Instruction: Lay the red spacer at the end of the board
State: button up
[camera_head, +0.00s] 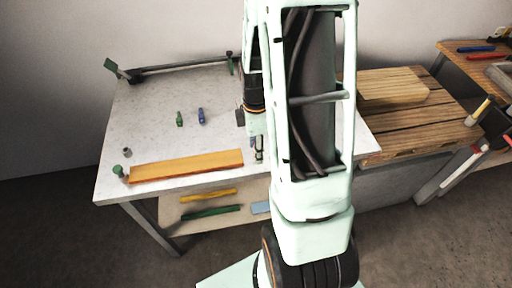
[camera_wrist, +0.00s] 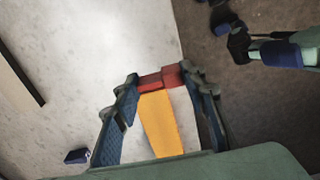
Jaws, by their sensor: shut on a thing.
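The orange-yellow board (camera_head: 187,166) lies along the front of the white bench top (camera_head: 140,112). My gripper (camera_head: 259,157) is just off the board's right end, partly hidden by my own arm. In the wrist view my gripper (camera_wrist: 160,79) is shut on the red spacer (camera_wrist: 174,75), which sits between the two blue-padded fingertips. The board (camera_wrist: 160,125) shows between the fingers, its end meeting the red spacer in the picture. I cannot tell whether the spacer touches the board or the bench. The spacer is not discernible in the head view.
A small green item (camera_head: 180,119) and a blue item (camera_head: 201,116) stand on the bench behind the board. A green-topped fitting (camera_head: 118,171) is at the board's left end. A lower shelf holds a yellow bar (camera_head: 208,195) and a green bar (camera_head: 212,212).

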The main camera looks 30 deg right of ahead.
jog(key=shift+f+b, duration=1.65)
jog(key=shift+f, duration=0.55)
jog(key=o, duration=0.8)
jog(key=shift+r, duration=0.15)
notch_tip(320, 180, up, 12)
jog(key=shift+f, duration=0.1)
